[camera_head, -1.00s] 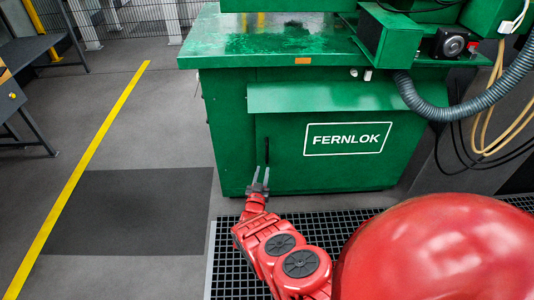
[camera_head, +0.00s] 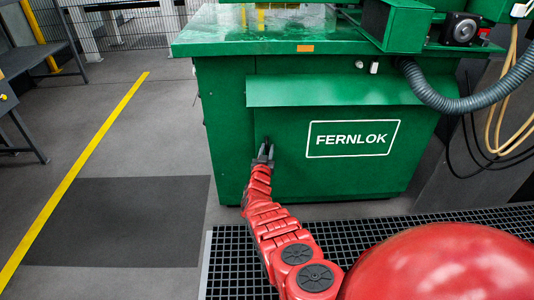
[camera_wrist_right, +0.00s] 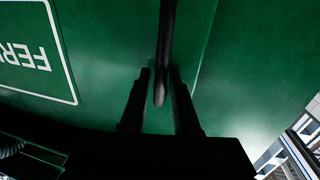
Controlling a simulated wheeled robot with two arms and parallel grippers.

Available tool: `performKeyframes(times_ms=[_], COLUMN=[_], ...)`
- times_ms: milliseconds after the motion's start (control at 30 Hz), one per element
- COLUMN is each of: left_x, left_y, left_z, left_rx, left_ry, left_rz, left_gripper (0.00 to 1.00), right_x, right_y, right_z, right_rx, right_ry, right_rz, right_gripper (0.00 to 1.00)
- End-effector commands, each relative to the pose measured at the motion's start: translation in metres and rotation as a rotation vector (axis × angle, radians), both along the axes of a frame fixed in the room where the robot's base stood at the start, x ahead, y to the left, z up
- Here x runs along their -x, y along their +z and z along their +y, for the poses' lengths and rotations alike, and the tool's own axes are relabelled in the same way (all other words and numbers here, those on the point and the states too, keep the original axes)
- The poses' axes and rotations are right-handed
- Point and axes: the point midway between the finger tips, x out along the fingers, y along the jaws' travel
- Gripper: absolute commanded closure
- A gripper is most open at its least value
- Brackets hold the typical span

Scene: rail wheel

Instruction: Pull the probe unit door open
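The probe unit door (camera_head: 300,170) is the green front panel marked FERNLOK, below a sloping green ledge. It looks closed. Its dark vertical handle (camera_head: 266,143) is near the panel's left side, partly hidden by my gripper. My right gripper (camera_head: 265,150) is up at the handle. In the right wrist view, the black handle (camera_wrist_right: 166,45) runs down between the two dark fingers of the right gripper (camera_wrist_right: 160,72). The fingers stand apart on either side, with green showing beside the handle. My left gripper is out of view.
A green machine top (camera_head: 250,35) overhangs the door. A grey hose (camera_head: 470,100) and cables hang at the right. A black floor grating (camera_head: 235,265) lies in front. Floor at the left, with a dark mat (camera_head: 120,220) and yellow line, is clear.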

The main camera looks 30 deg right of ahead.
Motion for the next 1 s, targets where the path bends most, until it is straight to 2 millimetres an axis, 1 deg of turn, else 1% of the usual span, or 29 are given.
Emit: performKeyframes(times_ms=[133, 167, 300, 333, 1000], left_x=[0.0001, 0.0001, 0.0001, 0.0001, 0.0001], left_y=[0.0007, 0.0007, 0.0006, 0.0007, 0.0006], left_z=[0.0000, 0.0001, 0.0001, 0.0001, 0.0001], left_rx=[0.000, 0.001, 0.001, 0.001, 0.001], left_ry=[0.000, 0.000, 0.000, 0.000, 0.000], left_rz=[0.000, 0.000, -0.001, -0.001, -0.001], left_gripper=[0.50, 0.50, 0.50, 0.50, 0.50], right_x=[0.0000, 0.0000, 0.0000, -0.0001, 0.0000], right_y=[0.0004, 0.0005, 0.0004, 0.0004, 0.0002], right_z=[0.0001, 0.0001, 0.0003, 0.0004, 0.0004], right_rx=[0.000, 0.000, 0.000, -0.001, -0.001], right_ry=[0.000, 0.000, 0.000, 0.000, 0.000], right_rz=[0.000, 0.000, 0.000, -0.001, -0.001], right_gripper=[0.70, 0.72, 0.97, 1.00, 1.00])
